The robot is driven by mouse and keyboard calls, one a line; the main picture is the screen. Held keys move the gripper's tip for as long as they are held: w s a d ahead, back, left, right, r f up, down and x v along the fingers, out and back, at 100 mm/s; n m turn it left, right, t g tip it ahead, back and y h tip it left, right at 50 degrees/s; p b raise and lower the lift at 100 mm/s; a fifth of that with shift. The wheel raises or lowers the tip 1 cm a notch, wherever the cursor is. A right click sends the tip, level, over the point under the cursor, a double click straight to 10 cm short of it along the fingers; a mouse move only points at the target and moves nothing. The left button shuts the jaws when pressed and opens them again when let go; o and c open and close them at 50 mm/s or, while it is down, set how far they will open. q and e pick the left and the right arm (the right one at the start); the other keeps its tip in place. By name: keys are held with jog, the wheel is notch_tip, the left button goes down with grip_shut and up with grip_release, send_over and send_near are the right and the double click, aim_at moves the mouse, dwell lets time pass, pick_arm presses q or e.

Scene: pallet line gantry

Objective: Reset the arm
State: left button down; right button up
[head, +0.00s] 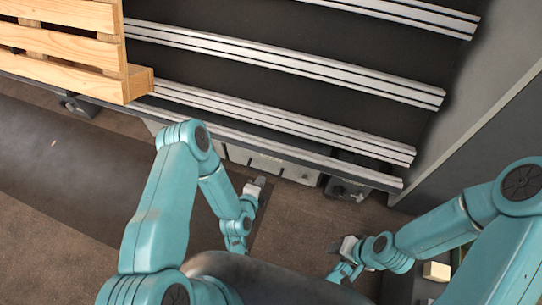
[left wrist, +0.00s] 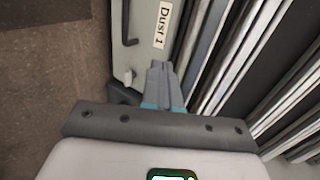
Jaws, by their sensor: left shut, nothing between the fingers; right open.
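My left arm (head: 160,205) is teal and bent, reaching from the lower left. Its left gripper (head: 261,181) is beside the front edge of the conveyor frame, over the brown floor. In the left wrist view the two grey fingers (left wrist: 161,68) are together with nothing between them. My right arm (head: 440,230) comes in from the right. Its right gripper (head: 334,248) is low over the floor, open; its fingers are small in this view and I see nothing held.
A wooden pallet (head: 60,50) sits at the upper left on the pale conveyor rails (head: 280,60). A grey wall (head: 495,95) stands at the right. A small cream block (head: 437,271) is at the lower right. A labelled pale box (left wrist: 148,35) is near the left fingers. Brown floor (head: 40,240) is clear at left.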

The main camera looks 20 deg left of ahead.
pick_arm(q)
jog(key=w+r, duration=0.4)
jog(key=r, duration=0.5)
jog(key=s+d+n+g+h, duration=0.2)
jog(key=s+n+g, duration=0.4)
jog(key=s+n, duration=0.45)
jog(key=s+d+n+g+h, duration=0.2)
jog(key=s+n+g, duration=0.3)
jog(key=s+n, duration=0.55)
notch_tip(320, 180, up, 29)
jog(key=p, duration=3.1)
jog(key=shift+s+d+m+g, duration=0.2)
jog(key=shift+m+g, duration=0.1)
jog(key=shift+r, duration=0.1)
